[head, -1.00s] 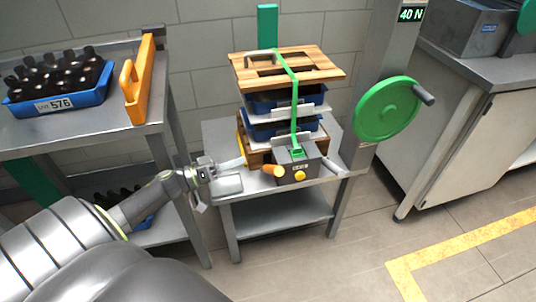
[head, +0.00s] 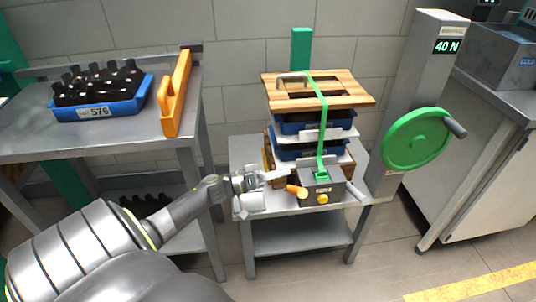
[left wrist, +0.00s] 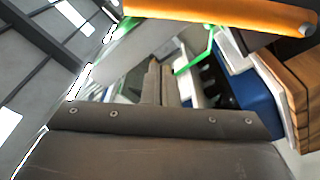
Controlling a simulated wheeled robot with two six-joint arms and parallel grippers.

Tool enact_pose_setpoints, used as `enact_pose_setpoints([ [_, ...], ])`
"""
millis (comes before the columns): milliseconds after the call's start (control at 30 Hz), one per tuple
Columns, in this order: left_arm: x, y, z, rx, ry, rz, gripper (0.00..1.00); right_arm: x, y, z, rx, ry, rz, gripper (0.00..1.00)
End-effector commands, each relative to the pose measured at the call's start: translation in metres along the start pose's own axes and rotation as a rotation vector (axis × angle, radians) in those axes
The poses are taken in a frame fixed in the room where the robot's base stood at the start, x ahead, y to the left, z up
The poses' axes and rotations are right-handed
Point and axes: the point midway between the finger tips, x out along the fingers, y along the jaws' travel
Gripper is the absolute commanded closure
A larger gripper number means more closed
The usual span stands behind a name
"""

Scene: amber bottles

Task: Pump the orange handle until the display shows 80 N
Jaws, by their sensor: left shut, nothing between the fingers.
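The orange handle (head: 296,190) sticks out from the left side of a grey tensioner box (head: 322,190) with a yellow knob (head: 323,199), on the small metal table (head: 245,150). A green strap (head: 323,120) runs from the box up over the stack. My left gripper (head: 286,174) is shut and empty, just above and left of the handle. In the left wrist view the closed fingers (left wrist: 160,82) point ahead, and the orange handle (left wrist: 225,13) crosses the top edge. My right gripper is out of view.
A wooden lid (head: 345,91) tops the stacked blue crates (head: 288,151). A green handwheel (head: 400,140) is on the post at right. A left bench (head: 50,148) holds a blue crate of amber bottles (head: 100,112) and an orange tool (head: 176,95). Floor in front is clear.

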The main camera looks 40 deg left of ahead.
Motion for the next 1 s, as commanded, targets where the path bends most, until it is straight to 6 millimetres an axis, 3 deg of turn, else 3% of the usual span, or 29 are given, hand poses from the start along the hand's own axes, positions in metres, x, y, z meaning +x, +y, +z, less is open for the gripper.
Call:
enact_pose_setpoints([
  [100, 0.028, 0.001, -0.001, -0.001, 0.004, 0.002, 1.0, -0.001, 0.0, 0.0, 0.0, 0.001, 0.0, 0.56],
  [200, 0.043, 0.0, 0.003, -0.003, 0.001, 0.0, 1.0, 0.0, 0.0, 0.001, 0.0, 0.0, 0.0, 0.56],
  [300, 0.033, -0.002, 0.021, -0.005, -0.001, -0.004, 1.0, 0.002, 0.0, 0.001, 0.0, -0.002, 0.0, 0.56],
  [500, 0.028, -0.001, 0.036, -0.002, 0.0, -0.002, 1.0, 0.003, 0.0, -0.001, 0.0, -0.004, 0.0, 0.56],
  [1000, 0.027, -0.001, 0.039, 0.007, 0.0, -0.001, 1.0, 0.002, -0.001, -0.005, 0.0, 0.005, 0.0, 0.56],
])
